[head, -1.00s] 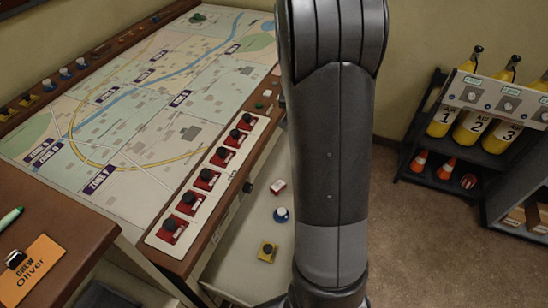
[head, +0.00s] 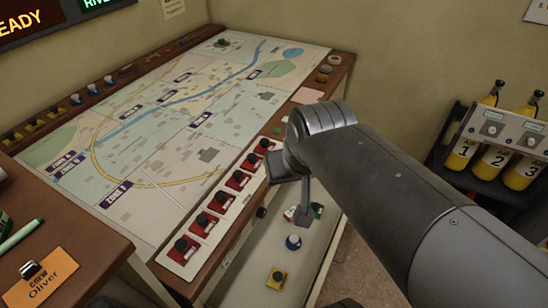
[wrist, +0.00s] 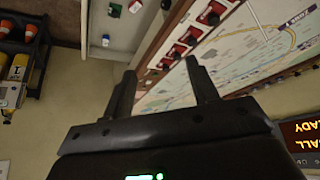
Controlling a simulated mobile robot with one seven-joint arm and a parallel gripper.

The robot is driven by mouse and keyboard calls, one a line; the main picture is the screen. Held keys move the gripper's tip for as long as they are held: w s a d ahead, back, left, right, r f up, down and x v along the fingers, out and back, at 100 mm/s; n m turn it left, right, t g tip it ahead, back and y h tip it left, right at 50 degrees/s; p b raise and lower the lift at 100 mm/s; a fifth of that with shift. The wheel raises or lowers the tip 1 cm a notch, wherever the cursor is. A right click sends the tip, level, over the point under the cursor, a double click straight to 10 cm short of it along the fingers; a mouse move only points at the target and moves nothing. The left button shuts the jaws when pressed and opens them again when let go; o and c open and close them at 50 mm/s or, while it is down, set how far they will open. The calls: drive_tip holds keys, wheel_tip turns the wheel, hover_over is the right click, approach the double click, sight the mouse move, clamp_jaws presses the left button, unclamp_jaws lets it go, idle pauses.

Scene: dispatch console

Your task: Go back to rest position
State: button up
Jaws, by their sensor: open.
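My gripper (wrist: 162,88) shows in the wrist view with its two dark fingers spread apart and nothing between them. In the head view my arm comes in from the lower right and bends down beside the map console; a dark part of the gripper shows over the lower shelf, and its fingertips cannot be made out clearly. The map console (head: 215,118) lies left of my arm. Its row of red switches with black knobs (head: 204,222) runs along the near right edge.
The lower shelf (head: 245,283) carries a blue-and-white knob (head: 293,242) and a yellow block (head: 277,278). An orange crew tag (head: 42,278) lies on the desk at lower left. Numbered yellow cylinders (head: 460,155) stand on a rack at right. A lit sign (head: 20,22) hangs upper left.

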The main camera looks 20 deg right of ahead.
drive_tip(key=s, duration=0.1)
drive_tip(key=s+a, duration=0.1)
drive_tip(key=s, duration=0.1)
drive_tip(key=shift+a+n, duration=0.1)
drive_tip(key=shift+n, duration=0.3)
idle(0.9)
